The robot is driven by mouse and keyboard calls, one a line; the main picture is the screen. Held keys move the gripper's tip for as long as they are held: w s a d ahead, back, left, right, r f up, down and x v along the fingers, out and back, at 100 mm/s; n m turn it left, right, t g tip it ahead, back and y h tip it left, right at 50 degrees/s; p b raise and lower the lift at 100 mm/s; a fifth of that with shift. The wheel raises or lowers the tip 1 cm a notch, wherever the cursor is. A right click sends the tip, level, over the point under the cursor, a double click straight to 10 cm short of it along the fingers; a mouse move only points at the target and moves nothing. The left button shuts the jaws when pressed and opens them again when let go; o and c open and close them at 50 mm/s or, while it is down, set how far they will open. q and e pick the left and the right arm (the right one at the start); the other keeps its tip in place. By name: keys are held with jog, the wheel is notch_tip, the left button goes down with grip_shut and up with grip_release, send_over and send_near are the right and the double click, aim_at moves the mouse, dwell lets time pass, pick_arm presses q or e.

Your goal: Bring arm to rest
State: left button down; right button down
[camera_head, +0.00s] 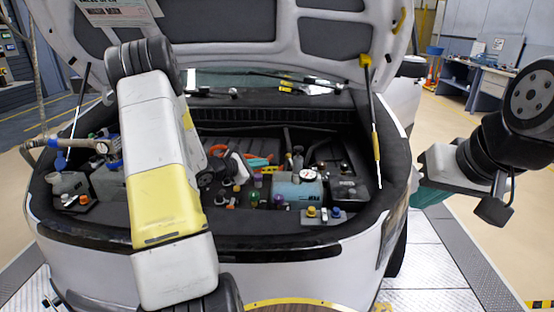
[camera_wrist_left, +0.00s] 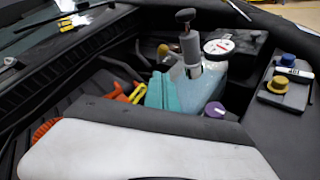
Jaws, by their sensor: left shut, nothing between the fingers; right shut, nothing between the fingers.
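In the head view my left arm crosses the left half of the picture. Its small white and black gripper (camera_head: 257,162) hangs over the engine bay, left of the coolant tank (camera_head: 298,190). In the left wrist view the teal fingers of the gripper (camera_wrist_left: 164,90) are together with nothing held, in front of the pale blue tank (camera_wrist_left: 208,85). I cannot tell whether they touch it. My right gripper (camera_head: 430,195) is at the car's right side, outside the bay; its teal fingers are shut and empty, partly hidden by the arm.
The open hood (camera_head: 270,25) hangs above the bay, with a prop strut (camera_head: 374,120) on the right. A grey pump (camera_wrist_left: 190,50) and a gauge (camera_wrist_left: 219,46) stand at the tank. Orange handles (camera_wrist_left: 117,92) lie beside the left gripper. Floor at the right is clear before the workbench (camera_head: 485,85).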

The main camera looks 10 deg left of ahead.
pick_arm(q)
jog(key=s+d+r+m+g+h, duration=0.2)
jog(key=s+d+r+m+g, duration=0.5)
jog(key=s+d+r+m, duration=0.65)
jog(key=s+r+m+y, duration=0.1)
jog(key=s+m+y, duration=0.1)
jog(key=s, duration=0.5)
jog(key=s+a+r+m+y, duration=0.1)
jog(key=s+r+m+y, duration=0.1)
jog(key=s+m, duration=0.3)
jog(key=s+a+r+m+y, duration=0.1)
jog(key=s+m+y, duration=0.2)
jog(key=s, duration=0.7)
jog(key=shift+r+t, duration=0.3)
jog(key=shift+r, duration=0.1)
jog(key=shift+m, duration=0.25)
